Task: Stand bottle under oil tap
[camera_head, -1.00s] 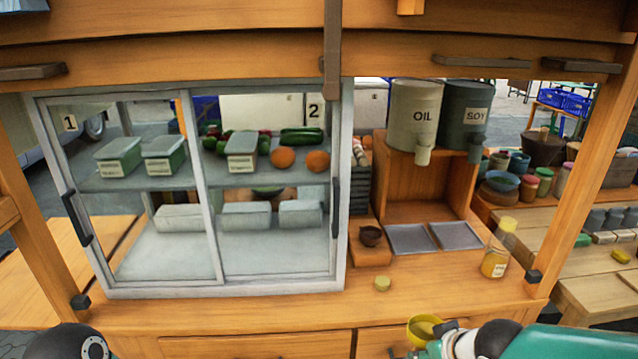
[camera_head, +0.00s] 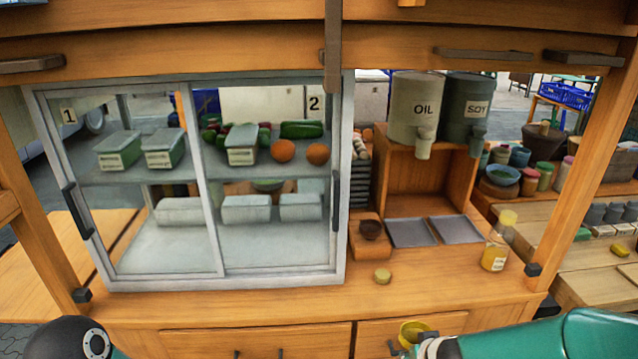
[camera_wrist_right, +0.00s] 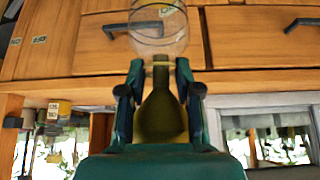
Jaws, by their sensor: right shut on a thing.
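My right gripper (camera_head: 410,343) is shut on a see-through bottle with a yellowish tint (camera_head: 414,330), in front of the counter's drawers. In the right wrist view the gripper (camera_wrist_right: 158,75) closes around its narrow part, with an olive tapered part (camera_wrist_right: 160,118) between the fingers and the clear round body (camera_wrist_right: 158,28) beyond. The oil container (camera_head: 414,100) stands on a wooden stand at the back right, its tap (camera_head: 424,148) at the lower front. A metal tray (camera_head: 410,233) lies below it, with nothing on it. My left gripper is out of view.
A soy container (camera_head: 467,105) stands right of the oil. A yellow-capped bottle (camera_head: 497,245) stands on the counter's right. A glass cabinet (camera_head: 215,282) fills the left.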

